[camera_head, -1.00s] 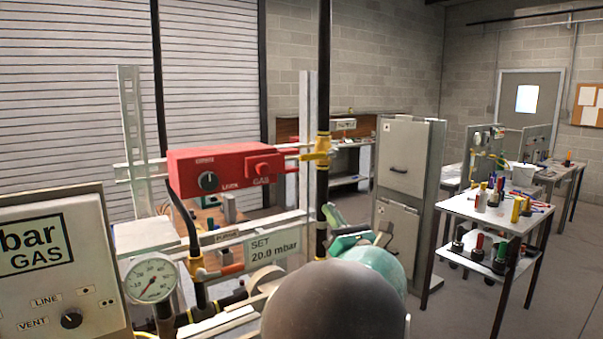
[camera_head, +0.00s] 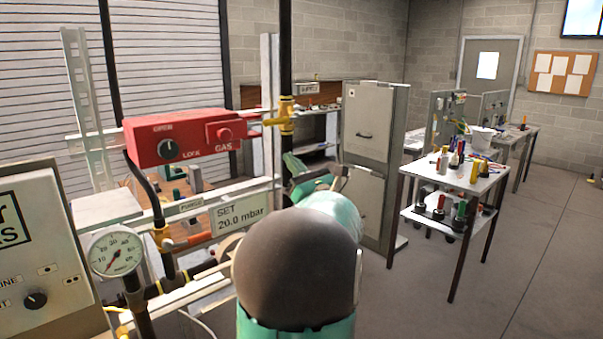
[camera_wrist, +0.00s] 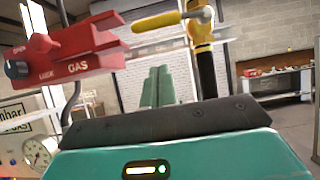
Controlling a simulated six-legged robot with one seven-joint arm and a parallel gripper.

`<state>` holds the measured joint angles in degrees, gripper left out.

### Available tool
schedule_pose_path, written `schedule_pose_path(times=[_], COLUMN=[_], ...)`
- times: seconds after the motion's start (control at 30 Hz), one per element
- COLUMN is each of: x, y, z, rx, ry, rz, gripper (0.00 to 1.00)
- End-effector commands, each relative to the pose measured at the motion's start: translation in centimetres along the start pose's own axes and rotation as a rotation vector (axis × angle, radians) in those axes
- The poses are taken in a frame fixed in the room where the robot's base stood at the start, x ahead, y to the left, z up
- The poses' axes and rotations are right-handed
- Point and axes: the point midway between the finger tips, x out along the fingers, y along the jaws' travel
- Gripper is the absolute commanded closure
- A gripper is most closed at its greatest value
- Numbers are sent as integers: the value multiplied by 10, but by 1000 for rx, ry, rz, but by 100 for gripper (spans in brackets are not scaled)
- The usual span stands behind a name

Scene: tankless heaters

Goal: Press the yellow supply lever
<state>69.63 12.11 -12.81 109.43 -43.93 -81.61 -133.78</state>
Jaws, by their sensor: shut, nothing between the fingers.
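The yellow supply lever (camera_wrist: 166,20) shows in the wrist view as a yellow handle reaching left from a brass valve (camera_wrist: 201,28) on a black upright pipe. In the head view the lever (camera_head: 272,121) is small, beside the red gas box, and the valve (camera_head: 286,112) is on the pipe. My gripper (camera_wrist: 157,82) shows its green fingers shut together and empty, below the lever in the wrist view and apart from it in the picture. In the head view the gripper (camera_head: 292,165) is partly hidden behind my arm's rounded dark and green links.
The red gas box (camera_head: 185,137) with a knob is left of the valve. A pressure gauge (camera_head: 116,252) and a grey panel (camera_head: 40,250) stand at lower left. A grey cabinet (camera_head: 370,150) and a tool table (camera_head: 450,175) stand at right.

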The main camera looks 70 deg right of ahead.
Motion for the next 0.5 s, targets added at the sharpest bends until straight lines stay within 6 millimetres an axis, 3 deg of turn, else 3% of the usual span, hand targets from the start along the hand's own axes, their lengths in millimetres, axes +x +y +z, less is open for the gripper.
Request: schedule_pose_path(times=[0.2, 0.5], x=[42, 64], y=[0, 0], z=[4, 27], rx=[-1, 1], ry=[-2, 0], rz=[1, 0], gripper=[100, 100])
